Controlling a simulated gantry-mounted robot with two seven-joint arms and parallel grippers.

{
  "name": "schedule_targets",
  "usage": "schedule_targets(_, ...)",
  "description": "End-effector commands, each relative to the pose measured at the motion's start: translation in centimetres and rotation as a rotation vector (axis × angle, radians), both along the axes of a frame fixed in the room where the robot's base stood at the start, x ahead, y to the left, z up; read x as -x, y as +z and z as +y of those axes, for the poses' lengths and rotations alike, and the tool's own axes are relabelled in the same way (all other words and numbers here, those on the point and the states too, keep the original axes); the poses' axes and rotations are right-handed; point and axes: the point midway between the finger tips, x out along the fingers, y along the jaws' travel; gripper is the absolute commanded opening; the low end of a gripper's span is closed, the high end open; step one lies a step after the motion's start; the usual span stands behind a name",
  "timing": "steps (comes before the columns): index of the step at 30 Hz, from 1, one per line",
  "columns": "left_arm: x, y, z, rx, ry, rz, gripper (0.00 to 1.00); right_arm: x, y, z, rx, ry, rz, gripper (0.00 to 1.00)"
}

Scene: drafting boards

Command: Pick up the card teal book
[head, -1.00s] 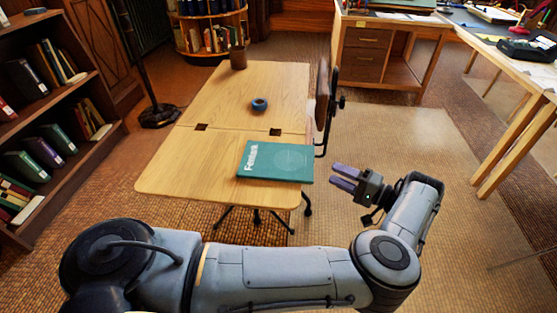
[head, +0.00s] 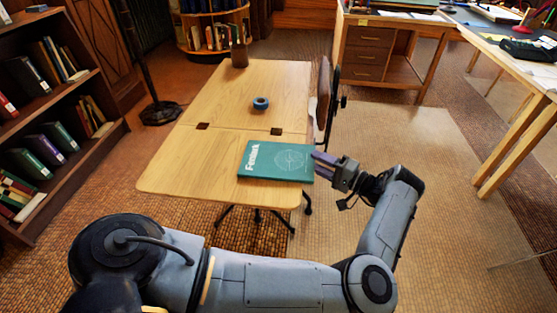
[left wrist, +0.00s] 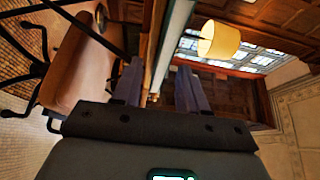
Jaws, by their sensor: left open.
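The teal book (head: 275,161) with white lettering lies flat on the wooden table (head: 190,180), near its front right corner. Its right end is at the table's right edge. My left gripper (head: 316,166) is open and empty, just off the right end of the book, its purple fingers pointing left toward it. In the left wrist view, the book's edge (left wrist: 176,38) shows as a pale teal strip ahead, in line with the gap between the open fingers (left wrist: 160,85), beside the wooden table edge. I cannot tell whether the fingertips overlap the book. My right gripper is out of view.
A chair (head: 322,95) is at the table's right side. A bookshelf (head: 70,90) stands at left. Open floor lies right of the table.

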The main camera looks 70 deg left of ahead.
Motion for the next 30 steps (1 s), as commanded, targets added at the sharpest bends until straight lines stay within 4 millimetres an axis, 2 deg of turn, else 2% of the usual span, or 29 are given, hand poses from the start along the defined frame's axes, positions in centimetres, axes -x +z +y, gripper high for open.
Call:
schedule_targets(11, 0.30, 0.06, 0.47, 0.001, -0.002, -0.001, 0.41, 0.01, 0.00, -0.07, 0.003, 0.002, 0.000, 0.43)
schedule_targets(19, 0.30, 0.06, 0.46, 0.000, -0.002, -0.001, 0.00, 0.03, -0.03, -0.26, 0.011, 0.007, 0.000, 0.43)
schedule_targets(30, 0.30, 0.14, 0.48, -0.001, -0.002, -0.001, 0.00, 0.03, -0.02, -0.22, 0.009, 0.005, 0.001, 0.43)
